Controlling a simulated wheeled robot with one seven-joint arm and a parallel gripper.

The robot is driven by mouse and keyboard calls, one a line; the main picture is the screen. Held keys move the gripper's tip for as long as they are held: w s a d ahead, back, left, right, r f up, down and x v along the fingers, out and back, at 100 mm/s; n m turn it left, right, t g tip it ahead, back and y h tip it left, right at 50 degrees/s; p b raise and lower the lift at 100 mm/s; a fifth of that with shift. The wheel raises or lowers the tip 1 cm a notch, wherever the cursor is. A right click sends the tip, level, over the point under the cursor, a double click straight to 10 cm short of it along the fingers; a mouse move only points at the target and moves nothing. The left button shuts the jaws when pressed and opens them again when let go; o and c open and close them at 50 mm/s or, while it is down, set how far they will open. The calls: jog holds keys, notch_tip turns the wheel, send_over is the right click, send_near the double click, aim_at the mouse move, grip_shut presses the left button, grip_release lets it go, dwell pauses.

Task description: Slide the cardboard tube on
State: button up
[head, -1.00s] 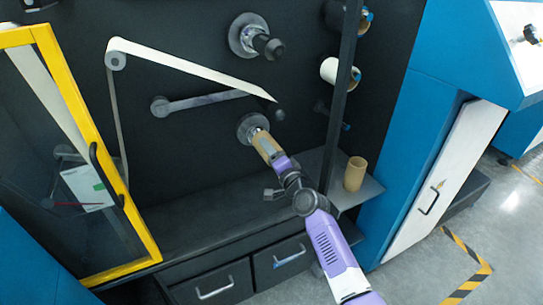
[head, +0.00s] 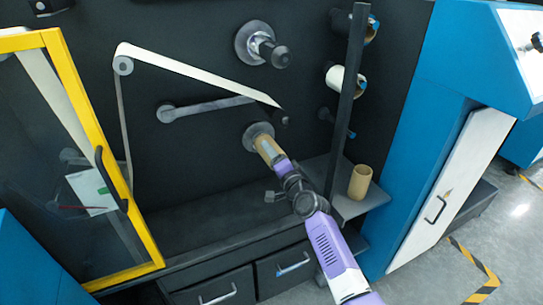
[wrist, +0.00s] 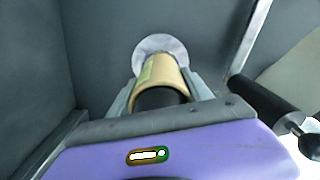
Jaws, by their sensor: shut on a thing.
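The cardboard tube (head: 267,148) is tan and held in my gripper (head: 275,156), which is shut on it. In the wrist view the tube (wrist: 166,72) sits between the two fingers of my gripper (wrist: 162,88), its near open end dark inside. The tube's far end is at the round grey flange (head: 257,134) of the lower spindle on the dark machine face. The flange also shows in the wrist view (wrist: 158,44), right behind the tube. The spindle's shaft is hidden by the tube, and I cannot tell whether the tube touches the flange.
A second tan tube (head: 360,182) stands upright on a small shelf at right. An upper spindle (head: 262,45), a white web strip (head: 195,72) and a dark post (head: 347,100) are nearby. A yellow-framed door (head: 130,225) stands open at left.

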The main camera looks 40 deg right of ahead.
jog(key=o, duration=1.4)
jog(key=shift+o, duration=0.2)
jog(key=shift+s, duration=0.1)
jog(key=v, duration=0.7)
jog(key=shift+s, duration=0.3)
jog(key=shift+a, duration=0.15)
